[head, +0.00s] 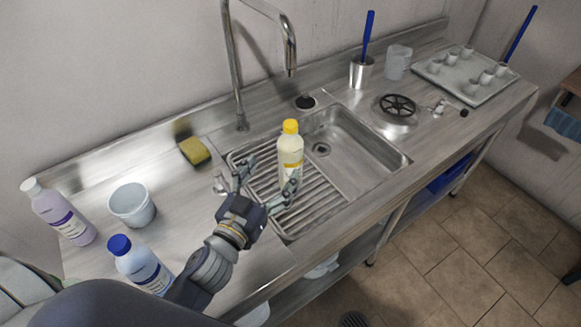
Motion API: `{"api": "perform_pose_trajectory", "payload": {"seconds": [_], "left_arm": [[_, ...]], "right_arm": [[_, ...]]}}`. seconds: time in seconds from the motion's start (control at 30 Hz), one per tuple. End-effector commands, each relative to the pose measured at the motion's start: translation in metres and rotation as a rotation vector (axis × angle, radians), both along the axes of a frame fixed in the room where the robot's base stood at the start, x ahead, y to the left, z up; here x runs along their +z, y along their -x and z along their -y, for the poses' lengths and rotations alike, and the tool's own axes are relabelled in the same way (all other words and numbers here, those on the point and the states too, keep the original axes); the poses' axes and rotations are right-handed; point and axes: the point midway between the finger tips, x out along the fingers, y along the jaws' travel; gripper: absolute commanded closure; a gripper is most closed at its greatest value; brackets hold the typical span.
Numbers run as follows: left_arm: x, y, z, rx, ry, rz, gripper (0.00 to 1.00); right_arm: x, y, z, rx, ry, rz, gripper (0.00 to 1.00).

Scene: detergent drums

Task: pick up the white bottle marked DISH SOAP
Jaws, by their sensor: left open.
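A pale bottle with a yellow cap (290,153) stands upright on the ribbed drainboard of the sink; its label is too small to read. A bottle with a blue cap (138,260) and a lilac bottle with a white cap (58,211) stand at the left; I cannot read DISH SOAP on any of them. My left gripper (268,179) is open just in front of the yellow-capped bottle. One finger is left of the bottle and the other overlaps its lower right side. I cannot tell if they touch it. My right gripper is not in view.
A yellow sponge (195,151) and a white bucket (132,205) sit left. A brush holder (361,72), clear jug (397,62) and tray of cups (443,83) stand far right.

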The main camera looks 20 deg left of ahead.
Motion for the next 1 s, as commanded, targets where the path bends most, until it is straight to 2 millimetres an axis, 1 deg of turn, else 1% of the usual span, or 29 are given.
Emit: {"api": "perform_pose_trajectory", "payload": {"seconds": [0.03,0.1,0.17,0.2,0.27,0.3,0.4,0.57,0.67,0.9,1.0], "left_arm": [[-0.013,0.0,0.0,0.001,0.0,0.0,0.22],[-0.024,0.0,0.0,0.001,0.0,0.0,0.22],[-0.031,0.0,0.0,0.001,0.0,0.0,0.22],[-0.038,0.0,0.0,0.001,0.0,0.0,0.22],[-0.045,0.0,0.0,0.001,0.0,0.0,0.22],[-0.052,0.0,0.0,0.0,0.0,0.0,0.22],[-0.06,-0.001,0.0,0.0,0.0,0.0,0.22],[-0.063,-0.003,0.0,0.0,-0.001,0.001,0.22],[-0.062,-0.013,0.001,0.001,-0.001,0.002,0.22],[-0.061,-0.045,0.005,0.0,-0.001,0.001,0.22],[-0.061,-0.053,0.007,0.0,-0.002,0.001,0.22]], "right_arm": [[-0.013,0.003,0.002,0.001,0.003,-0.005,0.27],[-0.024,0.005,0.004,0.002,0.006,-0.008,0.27],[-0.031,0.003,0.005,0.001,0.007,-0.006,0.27],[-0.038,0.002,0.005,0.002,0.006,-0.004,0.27],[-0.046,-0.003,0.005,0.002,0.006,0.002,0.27],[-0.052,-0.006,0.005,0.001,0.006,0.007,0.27],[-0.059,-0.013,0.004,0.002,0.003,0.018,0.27],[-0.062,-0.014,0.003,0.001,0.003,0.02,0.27],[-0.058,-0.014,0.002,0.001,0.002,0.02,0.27],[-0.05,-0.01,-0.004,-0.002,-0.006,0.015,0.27],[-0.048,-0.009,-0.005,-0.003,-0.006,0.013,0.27]]}}
